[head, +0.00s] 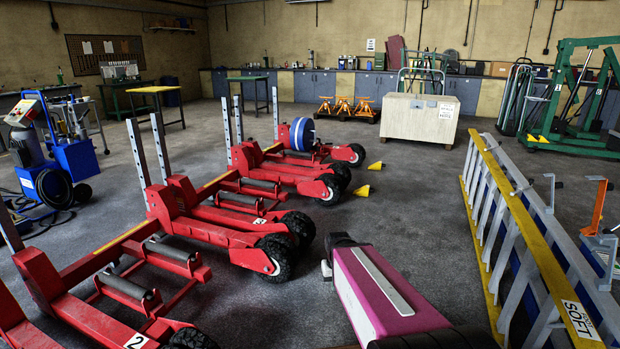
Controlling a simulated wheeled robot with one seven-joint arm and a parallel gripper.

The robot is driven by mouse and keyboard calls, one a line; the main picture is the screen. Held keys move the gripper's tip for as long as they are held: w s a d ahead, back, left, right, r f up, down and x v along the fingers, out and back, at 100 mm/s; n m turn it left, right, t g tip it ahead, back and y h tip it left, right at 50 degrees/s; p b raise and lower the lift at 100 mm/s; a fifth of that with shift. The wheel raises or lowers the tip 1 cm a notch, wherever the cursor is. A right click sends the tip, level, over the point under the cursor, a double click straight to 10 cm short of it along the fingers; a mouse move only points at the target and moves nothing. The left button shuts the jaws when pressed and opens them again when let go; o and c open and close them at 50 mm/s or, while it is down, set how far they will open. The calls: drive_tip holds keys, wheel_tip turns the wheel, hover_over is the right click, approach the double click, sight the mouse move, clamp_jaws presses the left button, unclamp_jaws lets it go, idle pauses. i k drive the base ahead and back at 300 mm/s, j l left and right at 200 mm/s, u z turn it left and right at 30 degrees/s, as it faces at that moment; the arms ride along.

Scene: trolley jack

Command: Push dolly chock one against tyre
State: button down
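Two small yellow chocks lie on the floor right of the red wheel dollies. The nearer chock (363,191) lies a short gap right of a black dolly tyre (329,191). The farther chock (376,166) lies behind it, apart from the farther dolly tyre (356,154). I cannot tell which chock is number one. A red dolly (190,217) with black tyres (276,258) stands nearer to me. My magenta arm link reaches in from the bottom edge, with a dark joint at its far end. My gripper's fingers do not show.
A yellow and grey ladder (520,235) lies along the right. A pale crate (419,118) stands behind the chocks, with orange jack stands (343,106) to its left. A blue and white drum (302,133) rests on the far dolly.

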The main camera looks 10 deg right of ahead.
sight(364, 191)
drive_tip(key=i+l+z, duration=0.1)
drive_tip(key=i+z, duration=0.2)
drive_tip(key=i, duration=0.3)
drive_tip(key=i+z, duration=0.25)
drive_tip(key=i, duration=0.4)
drive_tip(key=i+j+z, duration=0.3)
drive_tip(key=i, duration=0.3)
drive_tip(key=i+l, duration=0.15)
drive_tip(key=i, duration=0.75)
drive_tip(key=i+l, duration=0.1)
drive_tip(key=i, duration=0.85)
drive_tip(key=i+u, duration=0.2)
drive_tip(key=i, duration=0.25)
drive_tip(key=i+l+u, duration=0.1)
drive_tip(key=i+u, duration=0.15)
drive_tip(key=i, duration=0.2)
drive_tip(key=i+l+u, duration=0.2)
drive_tip(key=i, duration=0.25)
